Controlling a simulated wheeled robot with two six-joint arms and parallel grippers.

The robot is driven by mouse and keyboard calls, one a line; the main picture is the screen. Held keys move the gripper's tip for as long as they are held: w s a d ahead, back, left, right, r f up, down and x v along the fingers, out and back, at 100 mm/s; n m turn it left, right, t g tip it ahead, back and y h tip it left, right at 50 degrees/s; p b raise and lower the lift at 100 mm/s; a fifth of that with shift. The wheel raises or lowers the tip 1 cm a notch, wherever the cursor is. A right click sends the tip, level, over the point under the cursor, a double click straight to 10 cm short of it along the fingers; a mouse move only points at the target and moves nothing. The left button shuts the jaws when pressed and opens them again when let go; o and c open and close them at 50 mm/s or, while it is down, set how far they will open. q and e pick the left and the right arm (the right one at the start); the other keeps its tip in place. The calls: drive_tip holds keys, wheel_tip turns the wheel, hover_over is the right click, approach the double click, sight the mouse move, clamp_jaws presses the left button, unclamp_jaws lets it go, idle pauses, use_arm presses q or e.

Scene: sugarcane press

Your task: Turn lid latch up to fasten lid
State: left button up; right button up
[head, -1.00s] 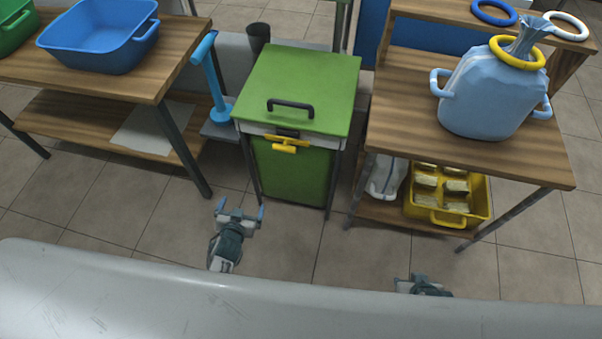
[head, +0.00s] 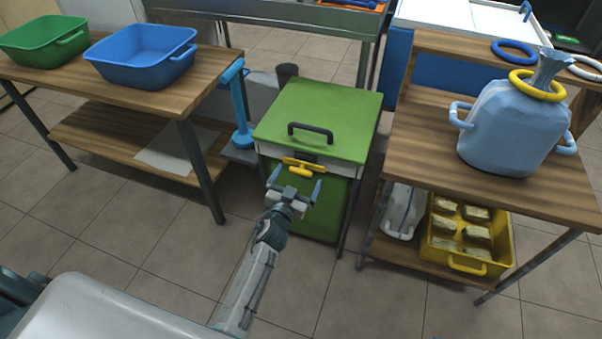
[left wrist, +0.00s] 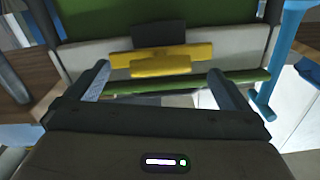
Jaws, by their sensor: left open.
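The green lid (head: 318,120) with a dark handle (head: 310,131) lies flat on the green press box (head: 322,211). The yellow lid latch (head: 304,167) is a horizontal bar on the front, just below the lid's edge. It also shows in the left wrist view (left wrist: 160,60), below a dark bracket (left wrist: 158,33). My left gripper (head: 294,188) is open and empty in front of the latch, a little below it. In the left wrist view its two fingers (left wrist: 158,85) are spread, and the latch appears between and beyond them. My right gripper is not in view.
A wooden table with a blue tub (head: 142,55) and a green tub (head: 43,41) stands left. A blue upright tool (head: 240,108) stands close beside the box. A right table bears a blue sack (head: 514,125); a yellow crate (head: 468,233) sits below.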

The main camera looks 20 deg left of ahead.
sight(301, 170)
use_arm(q)
drive_tip(key=shift+w, duration=1.55)
drive_tip(key=shift+c, duration=0.2)
drive_tip(key=c, duration=0.9)
